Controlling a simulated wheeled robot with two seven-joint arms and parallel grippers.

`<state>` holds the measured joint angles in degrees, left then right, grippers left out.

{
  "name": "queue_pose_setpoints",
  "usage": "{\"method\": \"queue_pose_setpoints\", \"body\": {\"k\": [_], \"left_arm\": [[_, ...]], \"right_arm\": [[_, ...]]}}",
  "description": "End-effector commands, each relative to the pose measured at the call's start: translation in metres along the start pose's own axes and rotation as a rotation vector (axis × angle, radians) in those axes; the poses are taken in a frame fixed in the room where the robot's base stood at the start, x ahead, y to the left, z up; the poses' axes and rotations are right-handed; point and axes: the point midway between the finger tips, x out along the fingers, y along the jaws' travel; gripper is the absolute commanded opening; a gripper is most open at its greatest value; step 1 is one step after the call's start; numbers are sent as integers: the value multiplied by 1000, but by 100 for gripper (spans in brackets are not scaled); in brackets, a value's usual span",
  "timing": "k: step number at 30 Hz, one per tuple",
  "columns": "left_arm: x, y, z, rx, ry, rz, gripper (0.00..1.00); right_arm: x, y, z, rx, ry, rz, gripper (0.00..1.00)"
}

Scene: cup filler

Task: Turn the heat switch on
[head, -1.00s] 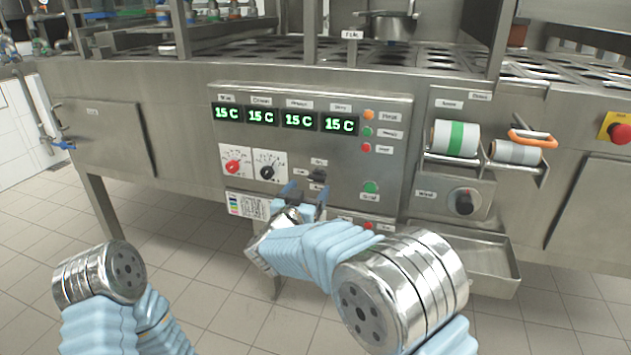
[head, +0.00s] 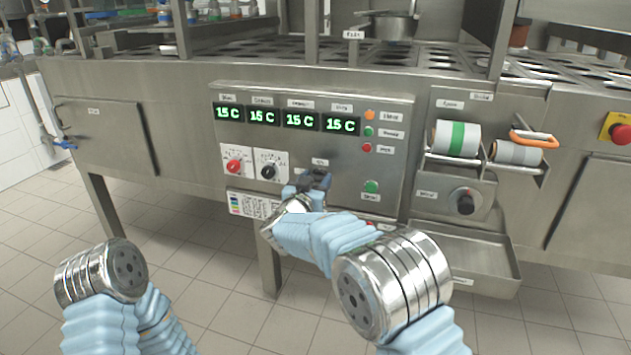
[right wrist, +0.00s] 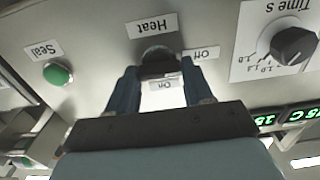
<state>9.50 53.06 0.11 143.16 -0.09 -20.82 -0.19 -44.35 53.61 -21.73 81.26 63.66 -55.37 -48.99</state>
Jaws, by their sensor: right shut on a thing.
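The heat switch (right wrist: 158,62) is a small black knob on the steel control panel, under the "Heat" label in the upside-down right wrist view. "On" and "Off" labels sit beside it. My right gripper (head: 310,182) is at the panel. Its two blue fingers stand on either side of the knob and are shut on it, as the right wrist view (right wrist: 160,76) shows. Which label the switch points to I cannot tell. In the head view the gripper partly hides the switch. Of my left arm only links show at lower left; its gripper is out of view.
A green Seal button (head: 371,187) is right of the switch. Red (head: 234,166) and black (head: 268,171) dials are to its left. Film rolls (head: 456,138) and a tray (head: 465,262) are further right.

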Motion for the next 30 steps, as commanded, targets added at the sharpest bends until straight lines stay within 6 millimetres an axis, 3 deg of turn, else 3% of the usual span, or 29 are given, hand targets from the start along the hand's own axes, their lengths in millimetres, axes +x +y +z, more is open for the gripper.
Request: {"method": "queue_pose_setpoints", "body": {"k": [14,30], "left_arm": [[7,-4,-1,-3,3,-3,63],[40,-17,-1,-5,2,-2,63]], "right_arm": [[0,0,2,94,0,0,21],[0,3,5,566,-1,1,21]]}}
